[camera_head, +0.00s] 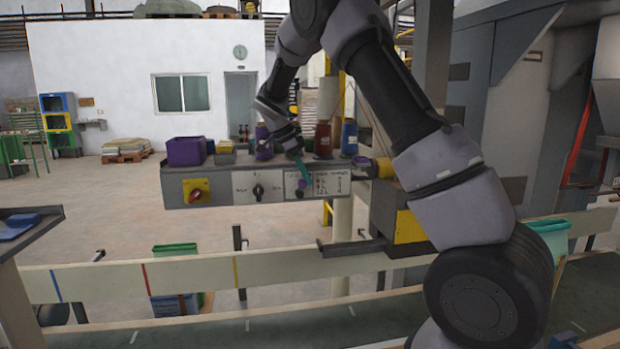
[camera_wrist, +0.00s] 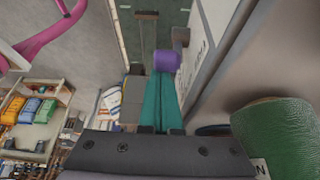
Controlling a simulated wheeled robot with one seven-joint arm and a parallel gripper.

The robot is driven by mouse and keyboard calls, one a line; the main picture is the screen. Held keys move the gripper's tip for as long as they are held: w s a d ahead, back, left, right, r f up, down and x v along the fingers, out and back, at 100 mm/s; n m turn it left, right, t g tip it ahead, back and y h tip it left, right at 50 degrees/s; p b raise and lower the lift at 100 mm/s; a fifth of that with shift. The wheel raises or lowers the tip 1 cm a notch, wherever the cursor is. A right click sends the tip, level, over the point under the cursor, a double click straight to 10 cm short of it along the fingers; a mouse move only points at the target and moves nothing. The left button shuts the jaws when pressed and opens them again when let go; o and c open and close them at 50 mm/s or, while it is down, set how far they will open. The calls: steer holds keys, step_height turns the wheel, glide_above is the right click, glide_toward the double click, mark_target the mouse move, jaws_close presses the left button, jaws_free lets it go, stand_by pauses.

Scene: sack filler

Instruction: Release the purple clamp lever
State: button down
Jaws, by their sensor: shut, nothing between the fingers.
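A small purple lever end (camera_head: 302,184) shows at the front of the grey control box (camera_head: 225,188), beside the white label plate. In the wrist view the purple end (camera_wrist: 166,60) is a short rounded piece close to the grey panel face. My gripper (camera_head: 301,172) has teal fingers pointing down at the box front. In the wrist view my gripper (camera_wrist: 163,77) is shut and empty, its tips right at the purple piece. I cannot tell whether they touch it. The rest of the lever is hidden behind the fingers.
A purple bin (camera_head: 186,151), a red bottle (camera_head: 323,140) and a blue bottle (camera_head: 349,138) stand on the box. A red knob on a yellow plate (camera_head: 196,191) and a black switch (camera_head: 258,191) sit left of my gripper. A green cylinder (camera_wrist: 275,135) is close at right.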

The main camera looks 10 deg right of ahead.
mark_target(289, 179)
steer(key=a+h, duration=0.2)
steer(key=h, duration=0.1)
steer(key=shift+a+h, duration=0.2)
steer(key=shift+h, duration=0.2)
steer(key=shift+a+f, duration=0.2)
steer(key=shift+a, duration=0.75)
steer(key=shift+s+a+f, duration=0.1)
steer(key=shift+a+f, duration=0.1)
steer(key=shift+a, duration=0.15)
